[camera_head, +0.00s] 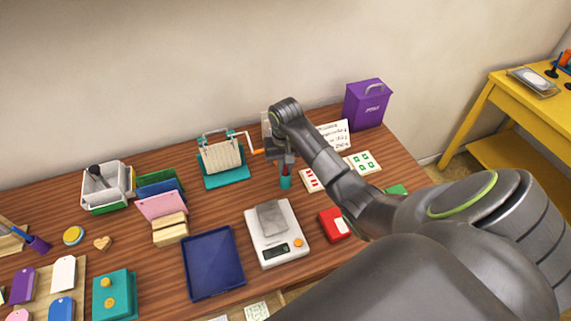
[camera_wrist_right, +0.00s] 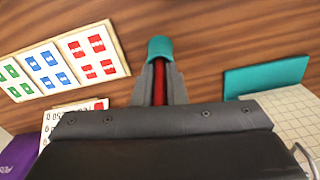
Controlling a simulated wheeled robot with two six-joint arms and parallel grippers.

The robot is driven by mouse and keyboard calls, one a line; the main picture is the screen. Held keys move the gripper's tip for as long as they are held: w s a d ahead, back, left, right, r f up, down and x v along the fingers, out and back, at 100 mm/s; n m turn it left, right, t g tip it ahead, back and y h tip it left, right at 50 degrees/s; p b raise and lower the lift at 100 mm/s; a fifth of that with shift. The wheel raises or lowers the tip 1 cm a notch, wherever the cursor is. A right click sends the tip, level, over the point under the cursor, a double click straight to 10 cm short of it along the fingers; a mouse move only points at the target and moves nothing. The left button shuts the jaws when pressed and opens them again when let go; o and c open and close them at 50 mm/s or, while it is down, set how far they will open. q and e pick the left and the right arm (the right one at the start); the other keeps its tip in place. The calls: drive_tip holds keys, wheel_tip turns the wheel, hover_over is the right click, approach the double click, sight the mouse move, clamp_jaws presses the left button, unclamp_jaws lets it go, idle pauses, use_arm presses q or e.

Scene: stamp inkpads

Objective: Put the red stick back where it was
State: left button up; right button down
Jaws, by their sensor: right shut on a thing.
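My right gripper (camera_head: 286,165) is over the back middle of the wooden table, pointing down. It is shut on a red stick (camera_wrist_right: 160,85), whose shaft shows between the fingers in the right wrist view. A teal cylinder (camera_head: 285,183) is at the lower end of the red stick; it also shows in the right wrist view (camera_wrist_right: 160,48). I cannot tell whether the cylinder is part of the stick or a separate holder, nor whether it touches the table. The stick's upper part is hidden by the gripper. My left gripper is not in view.
A grey scale (camera_head: 283,252) stands in front, with a red box (camera_head: 328,226) to its right. A teal press (camera_head: 226,180) stands left of the gripper. White cards with coloured marks (camera_head: 363,162) lie to the right, near a purple box (camera_head: 367,106). A blue tray (camera_head: 213,263) is front left.

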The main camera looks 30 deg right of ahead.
drive_tip(key=shift+f, duration=0.1)
drive_tip(key=shift+f+b, duration=0.15)
drive_tip(key=shift+b, duration=0.15)
drive_tip(key=c, duration=1.5)
unclamp_jaws()
drive_tip(key=shift+r+p, duration=0.35)
wheel_tip(320, 180, up, 4)
drive_tip(key=shift+w+r+b, duration=0.1)
drive_tip(key=shift+r+b, duration=0.15)
drive_tip(key=shift+b, duration=0.6)
wheel_tip(320, 180, up, 6)
drive_tip(key=p, duration=0.6)
drive_tip(key=shift+r+p, duration=0.65)
drive_tip(key=shift+p, duration=0.15)
